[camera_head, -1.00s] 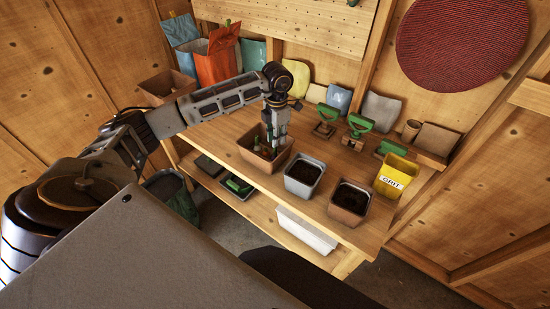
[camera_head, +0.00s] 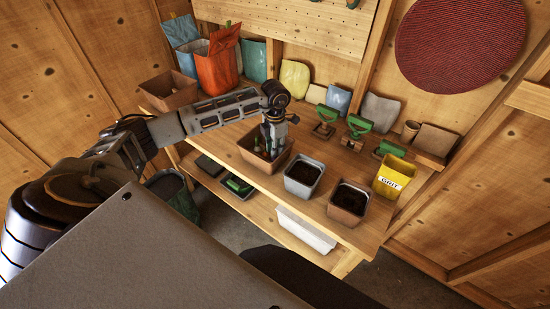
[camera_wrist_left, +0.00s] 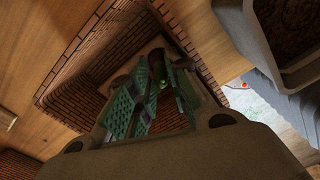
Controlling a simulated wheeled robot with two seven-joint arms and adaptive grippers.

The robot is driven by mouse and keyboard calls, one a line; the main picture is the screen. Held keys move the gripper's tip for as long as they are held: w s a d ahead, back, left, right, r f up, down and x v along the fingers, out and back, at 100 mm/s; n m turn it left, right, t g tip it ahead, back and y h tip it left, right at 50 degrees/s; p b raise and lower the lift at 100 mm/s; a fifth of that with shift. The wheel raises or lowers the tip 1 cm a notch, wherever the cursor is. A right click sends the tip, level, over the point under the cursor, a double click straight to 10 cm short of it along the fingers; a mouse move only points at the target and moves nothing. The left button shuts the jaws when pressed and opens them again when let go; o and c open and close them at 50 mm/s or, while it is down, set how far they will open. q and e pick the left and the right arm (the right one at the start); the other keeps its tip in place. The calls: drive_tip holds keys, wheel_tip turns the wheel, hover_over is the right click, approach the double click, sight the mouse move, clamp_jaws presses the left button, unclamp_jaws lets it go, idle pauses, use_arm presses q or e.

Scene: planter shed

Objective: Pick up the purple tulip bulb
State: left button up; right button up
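My left gripper (camera_head: 268,153) reaches down into the brown bulb crate (camera_head: 246,158) on the bench. In the left wrist view the gripper (camera_wrist_left: 160,78) has its two green ridged pads apart, with a gap between them. The crate's woven-looking inner wall (camera_wrist_left: 85,98) surrounds the fingers. My right gripper is not in view.
A grey pot (camera_head: 304,176) and a brown pot (camera_head: 349,202), both with soil, stand right of the crate. A yellow grit tub (camera_head: 394,177) is further right. Green-handled tools (camera_head: 326,120) stand behind. An empty-looking brown box (camera_head: 168,90) is at back left.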

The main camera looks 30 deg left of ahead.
use_arm(q)
drive_tip(key=shift+f, duration=0.9)
clamp_jaws()
